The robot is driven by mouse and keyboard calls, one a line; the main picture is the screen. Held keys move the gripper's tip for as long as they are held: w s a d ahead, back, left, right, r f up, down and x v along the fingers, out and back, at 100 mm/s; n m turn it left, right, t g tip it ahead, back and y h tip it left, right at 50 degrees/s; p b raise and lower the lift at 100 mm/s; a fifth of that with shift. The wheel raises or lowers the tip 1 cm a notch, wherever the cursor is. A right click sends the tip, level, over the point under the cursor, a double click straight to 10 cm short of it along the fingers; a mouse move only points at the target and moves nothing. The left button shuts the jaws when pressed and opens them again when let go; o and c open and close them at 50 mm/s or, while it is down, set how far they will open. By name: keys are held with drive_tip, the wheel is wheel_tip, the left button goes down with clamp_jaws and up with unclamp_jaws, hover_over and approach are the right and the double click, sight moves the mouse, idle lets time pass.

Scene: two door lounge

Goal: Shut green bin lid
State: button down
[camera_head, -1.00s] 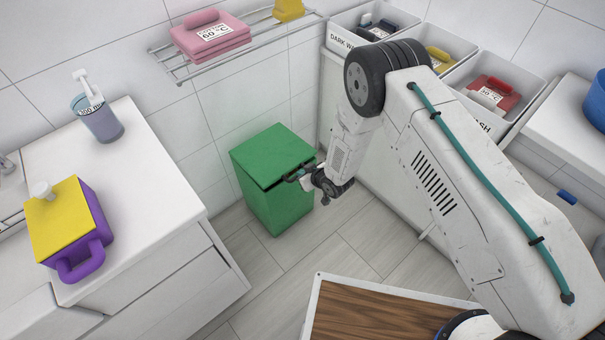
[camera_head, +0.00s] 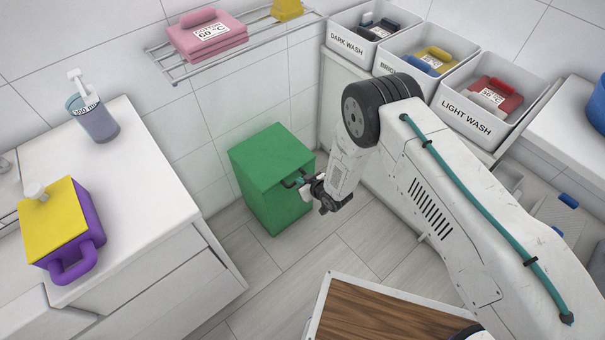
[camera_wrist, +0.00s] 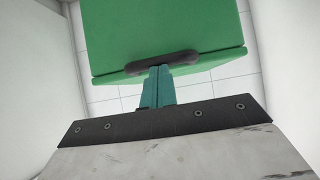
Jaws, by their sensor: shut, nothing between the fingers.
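The green bin (camera_head: 275,205) stands on the floor against the tiled wall in the head view. Its green lid (camera_head: 268,155) lies across the top, and I see no clear dark gap under its front edge in this view. The lid's dark handle (camera_wrist: 150,63) is in the wrist view, across the front edge of the green lid (camera_wrist: 165,25). My gripper (camera_head: 297,183) is at the bin's front edge by the handle. In the wrist view its teal fingers (camera_wrist: 156,82) are together and empty, their tips at the handle; I cannot tell whether they touch it.
A white counter (camera_head: 140,165) with a purple and yellow container (camera_head: 60,225) and a pump bottle (camera_head: 95,115) stands left. A wire shelf (camera_head: 250,45) with folded pink cloths (camera_head: 207,38) hangs above the bin. Labelled wash boxes (camera_head: 465,118) stand right.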

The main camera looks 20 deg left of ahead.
drive_tip(key=shift+s+d+f, duration=0.1)
drive_tip(key=shift+d, duration=0.05)
drive_tip(key=w+a+r+v, duration=0.1)
drive_tip(key=r+v, duration=0.1)
drive_tip(key=v, duration=1)
drive_tip(key=shift+s+r, duration=0.2)
drive_tip(key=shift+r, duration=0.1)
drive_tip(key=shift+d, duration=0.1)
